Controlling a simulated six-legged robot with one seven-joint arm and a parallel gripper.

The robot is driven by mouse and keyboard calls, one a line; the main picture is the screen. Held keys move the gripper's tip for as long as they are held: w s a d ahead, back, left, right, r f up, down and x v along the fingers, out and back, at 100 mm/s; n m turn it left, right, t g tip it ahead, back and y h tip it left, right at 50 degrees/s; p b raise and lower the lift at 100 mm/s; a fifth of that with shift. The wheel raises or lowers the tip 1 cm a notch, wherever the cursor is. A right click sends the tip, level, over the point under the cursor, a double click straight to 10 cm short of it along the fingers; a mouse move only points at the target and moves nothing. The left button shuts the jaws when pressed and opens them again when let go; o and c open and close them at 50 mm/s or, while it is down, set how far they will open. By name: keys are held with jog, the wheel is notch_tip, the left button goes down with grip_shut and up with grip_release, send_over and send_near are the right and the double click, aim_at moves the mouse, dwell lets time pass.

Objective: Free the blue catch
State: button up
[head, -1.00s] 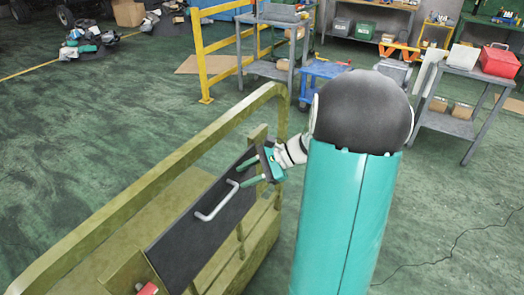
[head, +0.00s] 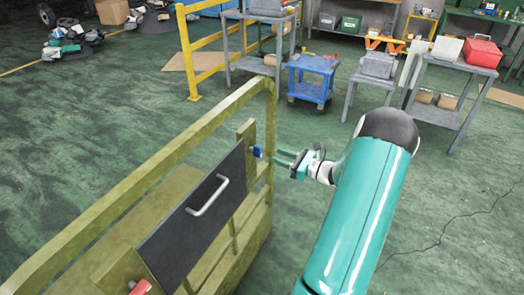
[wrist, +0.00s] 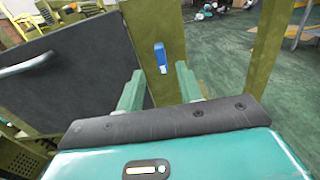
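The blue catch (head: 257,151) is on the olive post at the far end of the dark panel (head: 190,232). In the wrist view the blue catch (wrist: 160,57) is upright on the post, ahead of my fingertips and between them in the picture. My gripper (head: 277,158) is open and empty, just right of the catch in the head view, with a small gap visible. In the wrist view both green fingers of my gripper (wrist: 159,80) are apart. The panel has a light bar handle (head: 207,196). A red catch (head: 140,287) shows at the panel's near end.
An olive railing (head: 150,170) runs along the left, above the panel and around it. Green floor (head: 450,225) is open to the right. A blue cart (head: 310,85), grey tables and a yellow barrier (head: 190,60) stand farther back.

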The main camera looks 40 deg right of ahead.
aim_at(255, 150)
jog(key=x, duration=0.7)
jog(key=shift+w, duration=0.4)
jog(key=shift+a, duration=0.1)
grip_shut()
